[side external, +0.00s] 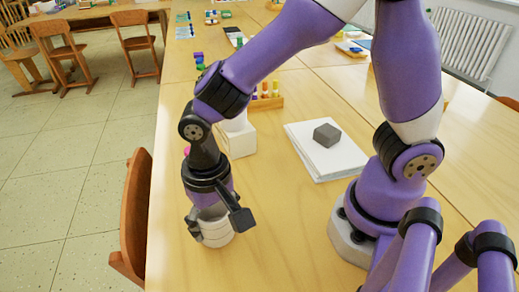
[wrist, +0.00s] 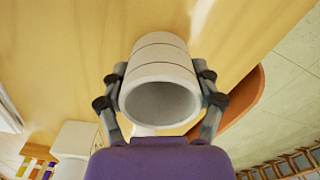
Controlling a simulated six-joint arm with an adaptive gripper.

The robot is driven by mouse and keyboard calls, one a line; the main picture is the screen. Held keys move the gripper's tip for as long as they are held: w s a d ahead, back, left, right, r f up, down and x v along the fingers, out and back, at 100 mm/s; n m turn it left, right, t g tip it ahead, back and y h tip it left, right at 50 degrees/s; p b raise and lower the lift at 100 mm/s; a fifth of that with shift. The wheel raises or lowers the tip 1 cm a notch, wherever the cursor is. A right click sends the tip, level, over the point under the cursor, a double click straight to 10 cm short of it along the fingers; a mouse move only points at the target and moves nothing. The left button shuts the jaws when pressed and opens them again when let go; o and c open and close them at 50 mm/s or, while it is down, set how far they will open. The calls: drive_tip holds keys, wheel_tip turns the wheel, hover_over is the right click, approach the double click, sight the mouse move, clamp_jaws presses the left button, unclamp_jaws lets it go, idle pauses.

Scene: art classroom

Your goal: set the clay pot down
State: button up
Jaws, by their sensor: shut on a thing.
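The clay pot (side external: 213,228) is a pale grey-white cylinder with ring grooves. My gripper (side external: 217,219) points down and is shut on the pot's sides, near the left edge of the table (side external: 285,240). In the wrist view, the pot (wrist: 160,70) sits between the two fingers of my gripper (wrist: 160,78), its open mouth facing the camera. The pot looks about upright over the wood. Its base is low, but I cannot tell whether it touches the table.
A white box (side external: 240,144) stands behind my gripper, partly hidden by the arm. White paper (side external: 345,165) with a dark grey block (side external: 327,134) lies to the right. A wooden rack (side external: 268,103) holds coloured bottles. A chair (side external: 133,215) stands against the left edge. Wood around the pot is clear.

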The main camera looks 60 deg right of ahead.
drive_tip(key=shift+f, duration=0.45)
drive_tip(key=shift+f, duration=0.1)
drive_tip(key=o, duration=1.2)
wheel_tip(320, 180, up, 11)
drive_tip(key=d, duration=0.1)
drive_tip(key=s+d+r+n+t, duration=0.1)
drive_tip(key=d+t, duration=0.1)
drive_tip(key=d, duration=0.2)
drive_tip(key=s+d+r+n+t, duration=0.1)
drive_tip(key=d+r, duration=0.1)
drive_tip(key=d, duration=0.2)
drive_tip(key=s+d+r+n+t, duration=0.1)
drive_tip(key=d+n+t, duration=0.1)
drive_tip(key=d, duration=0.3)
drive_tip(key=shift+s+r+t, duration=0.1)
drive_tip(key=shift+r+t, duration=0.05)
drive_tip(key=shift+t, duration=0.15)
